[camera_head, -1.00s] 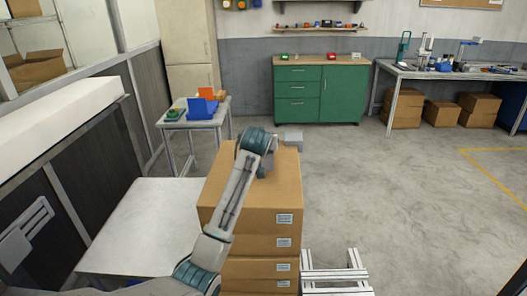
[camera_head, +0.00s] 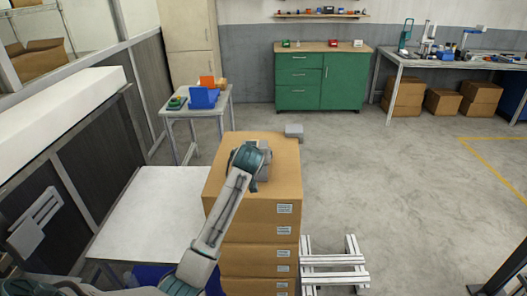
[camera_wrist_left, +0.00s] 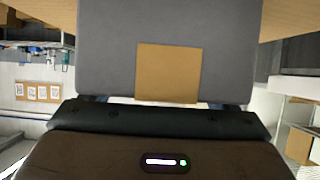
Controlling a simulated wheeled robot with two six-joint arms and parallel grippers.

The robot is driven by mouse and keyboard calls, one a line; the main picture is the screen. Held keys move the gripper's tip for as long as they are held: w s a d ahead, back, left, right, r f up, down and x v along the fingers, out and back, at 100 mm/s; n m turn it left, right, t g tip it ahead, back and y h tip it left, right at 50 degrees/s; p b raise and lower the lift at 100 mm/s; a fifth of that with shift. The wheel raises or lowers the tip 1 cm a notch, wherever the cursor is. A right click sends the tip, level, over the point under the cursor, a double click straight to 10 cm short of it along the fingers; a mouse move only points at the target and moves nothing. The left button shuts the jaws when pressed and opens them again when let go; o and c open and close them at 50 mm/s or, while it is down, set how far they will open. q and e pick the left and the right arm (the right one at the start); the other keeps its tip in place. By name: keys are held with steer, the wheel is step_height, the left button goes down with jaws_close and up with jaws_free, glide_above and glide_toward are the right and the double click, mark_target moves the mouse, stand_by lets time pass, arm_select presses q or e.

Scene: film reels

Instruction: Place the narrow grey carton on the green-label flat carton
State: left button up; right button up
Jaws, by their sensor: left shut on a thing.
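The narrow grey carton (camera_head: 264,172) shows at my left gripper, over the top of a stack of brown cartons. In the left wrist view the grey carton (camera_wrist_left: 110,60) fills the upper middle and has a tan patch on its face. My left gripper (camera_wrist_left: 165,103) is shut on it. My forearm and wrist hide part of the carton in the head view, and I cannot tell whether it touches the stack. The stack's top carton (camera_head: 230,150) is brown with a small pale label; I cannot make out a green label. My right gripper is not in view.
Another small grey box (camera_head: 294,131) shows just behind the stack. A small table (camera_head: 195,108) with blue and orange items stands behind. Open floor lies right.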

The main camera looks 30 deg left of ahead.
arm_select(q)
steer(key=shift+f, duration=0.1)
steer(key=o, duration=1.1)
steer(key=shift+s+d, duration=0.15)
steer(key=shift+s, duration=0.05)
steer(key=shift+o, duration=0.2)
steer(key=shift+r, duration=0.3)
steer(key=shift+s+d, duration=0.15)
steer(key=shift+s, duration=0.05)
steer(key=b+v, duration=0.3)
steer(key=v, duration=0.8)
steer(key=shift+s+d+r, duration=0.15)
steer(key=shift+r, duration=0.05)
